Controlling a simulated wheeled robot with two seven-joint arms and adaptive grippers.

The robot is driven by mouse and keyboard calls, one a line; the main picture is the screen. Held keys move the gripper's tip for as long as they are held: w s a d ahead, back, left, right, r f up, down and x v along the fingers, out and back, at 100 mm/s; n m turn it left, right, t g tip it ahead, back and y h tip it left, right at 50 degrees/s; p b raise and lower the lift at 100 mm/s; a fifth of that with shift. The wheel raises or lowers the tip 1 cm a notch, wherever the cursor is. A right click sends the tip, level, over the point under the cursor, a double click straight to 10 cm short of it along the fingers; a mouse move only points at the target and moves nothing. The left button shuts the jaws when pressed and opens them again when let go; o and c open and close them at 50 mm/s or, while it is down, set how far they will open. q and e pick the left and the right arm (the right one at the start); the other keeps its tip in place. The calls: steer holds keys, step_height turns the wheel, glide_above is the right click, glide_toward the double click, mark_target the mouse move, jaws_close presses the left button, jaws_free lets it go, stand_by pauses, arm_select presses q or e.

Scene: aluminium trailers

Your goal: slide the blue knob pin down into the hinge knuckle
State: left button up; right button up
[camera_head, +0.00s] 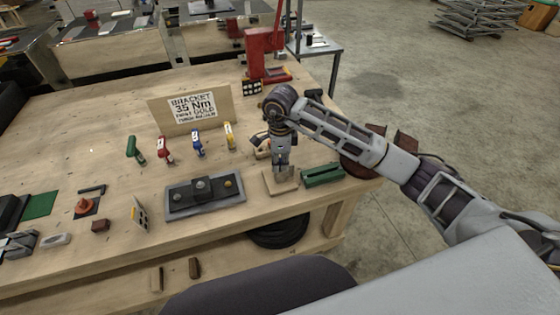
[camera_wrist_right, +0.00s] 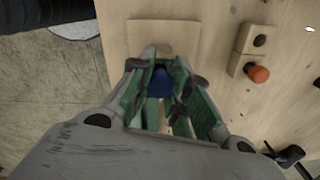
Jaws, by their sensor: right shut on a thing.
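My right gripper (camera_head: 282,168) points straight down over a small wooden base (camera_head: 281,184) near the table's front right edge. In the right wrist view its green-padded fingers (camera_wrist_right: 160,75) are closed around the blue knob (camera_wrist_right: 160,84) of the pin. The pin's shaft is hidden below the knob and between the fingers. The wooden base (camera_wrist_right: 165,30) lies under and beyond the fingertips. The hinge knuckle is hidden by the gripper, so I cannot tell how the pin sits relative to it. My left gripper is not in view.
A green block (camera_head: 322,175) lies just right of the base. A grey tray (camera_head: 240,197) with knobs is to its left. Several coloured-handled tools stand behind, near a lettered sign (camera_head: 193,107). An orange knob (camera_wrist_right: 258,74) on a wooden block is beside the gripper.

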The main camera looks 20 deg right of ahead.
mark_target(280, 160)
steer(key=shift+f, duration=0.15)
steer(key=o, duration=0.8)
steer(key=shift+o, duration=0.2)
steer(key=shift+r, duration=0.2)
step_height(280, 160, up, 10)
steer(key=shift+f+b, duration=0.15)
steer(key=shift+b, duration=0.75)
steer(key=shift+r, duration=1.15)
steer(key=shift+s+f, duration=0.1)
